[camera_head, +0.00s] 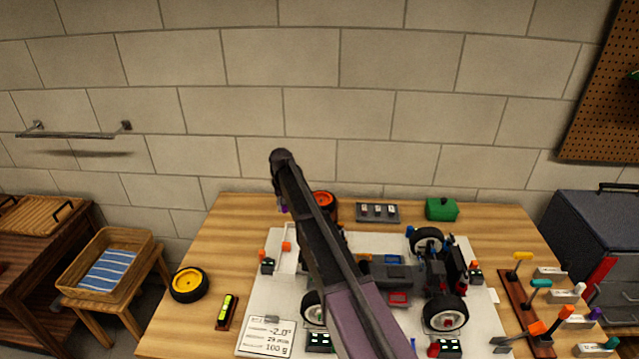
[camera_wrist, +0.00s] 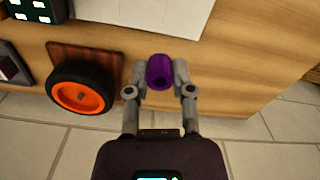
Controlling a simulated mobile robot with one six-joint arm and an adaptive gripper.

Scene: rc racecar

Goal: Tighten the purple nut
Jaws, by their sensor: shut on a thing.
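In the wrist view my gripper (camera_wrist: 160,80) is shut on the purple nut (camera_wrist: 160,70), a short hollow cylinder pinched between the two fingertips. The nut is clear of the table and shows beyond its edge. In the head view my arm reaches over the table to its far left side and largely hides the gripper. The RC car (camera_head: 395,272) sits on a white mat (camera_head: 277,290), with white-rimmed wheels showing. My arm covers the car's left part, so that hub cannot be seen.
A black wheel with an orange rim (camera_wrist: 80,95) lies beside the gripper near the table edge. A yellow-rimmed wheel (camera_head: 188,284) is at the left edge. A green box (camera_head: 441,209) and a grey tray (camera_head: 377,212) stand at the back. A tool rack (camera_head: 520,305) is at right.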

